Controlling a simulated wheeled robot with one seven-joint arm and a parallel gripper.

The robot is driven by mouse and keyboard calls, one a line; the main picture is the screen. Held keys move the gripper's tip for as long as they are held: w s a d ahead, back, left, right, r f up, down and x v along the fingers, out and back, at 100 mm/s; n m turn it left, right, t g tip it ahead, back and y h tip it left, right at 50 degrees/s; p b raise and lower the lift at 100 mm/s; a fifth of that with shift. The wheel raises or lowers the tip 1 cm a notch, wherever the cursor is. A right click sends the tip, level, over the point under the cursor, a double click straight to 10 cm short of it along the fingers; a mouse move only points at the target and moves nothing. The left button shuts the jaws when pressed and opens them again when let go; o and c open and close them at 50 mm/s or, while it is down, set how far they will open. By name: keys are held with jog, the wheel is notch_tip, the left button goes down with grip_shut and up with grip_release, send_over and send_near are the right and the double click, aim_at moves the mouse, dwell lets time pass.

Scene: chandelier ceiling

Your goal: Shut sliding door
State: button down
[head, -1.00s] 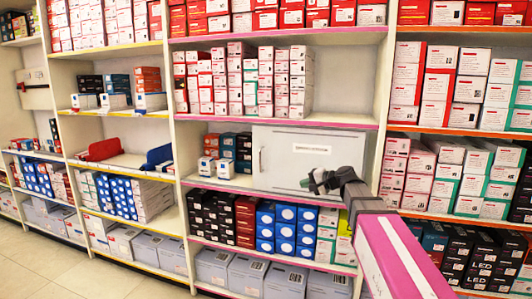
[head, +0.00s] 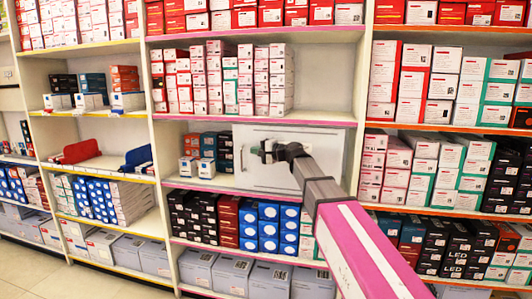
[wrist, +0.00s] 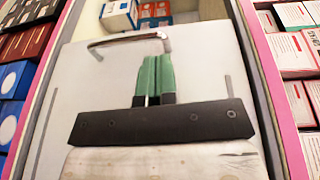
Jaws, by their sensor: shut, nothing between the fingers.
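The sliding door (head: 262,178) is a white panel covering the right part of a middle shelf bay. The bay's left part stands open, with boxes showing inside. The door's slim handle (head: 241,158) is near its left edge; it also shows as a bent metal bar in the wrist view (wrist: 120,40). My gripper (head: 266,150) is in front of the door, just right of the handle. In the wrist view its green fingers (wrist: 155,62) are together and empty, with their tips close to the handle. I cannot tell whether they touch it.
Small boxes (head: 206,150) stand in the open left part of the bay. Boxes fill the shelves above, below and to the right (head: 400,160). A pink-edged shelf board (head: 250,118) runs above the door. Pale floor (head: 60,280) is clear at lower left.

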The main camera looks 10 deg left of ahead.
aim_at(247, 150)
jog(key=x, duration=0.4)
jog(key=shift+a, duration=0.1)
jog(key=shift+a, duration=0.1)
jog(key=w+a, duration=0.3)
jog(key=a, duration=3.8)
jog(key=shift+w, duration=0.2)
jog(key=shift+a+r, duration=0.15)
jog(key=f+v, duration=0.1)
jog(key=v, duration=1.4)
jog(key=shift+r, duration=0.25)
